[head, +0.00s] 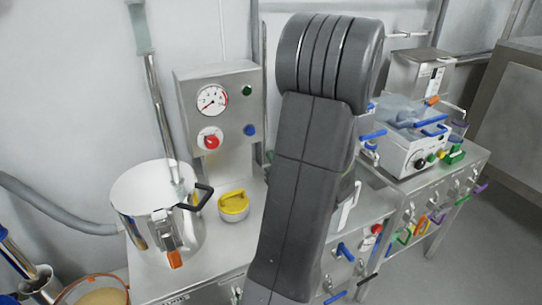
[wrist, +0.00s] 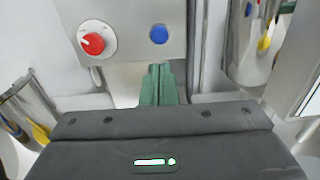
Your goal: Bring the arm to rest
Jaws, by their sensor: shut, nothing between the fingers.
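My arm (head: 305,170) stands up through the middle of the head view, with its rounded joint at the top. My gripper does not show clearly in the head view. In the wrist view my gripper (wrist: 159,72) shows as two green fingers, close together and empty. They point toward the metal control box with a red knob (wrist: 92,43) and a blue button (wrist: 158,34). Nothing is held. I cannot tell how far the fingertips are from the box.
A steel pot (head: 157,215) and a yellow-lidded container (head: 233,205) stand on the bench left of my arm. The control box (head: 217,90) with a gauge stands behind. A machine with blue handles (head: 408,140) stands on the right. Open floor (head: 490,250) lies at the far right.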

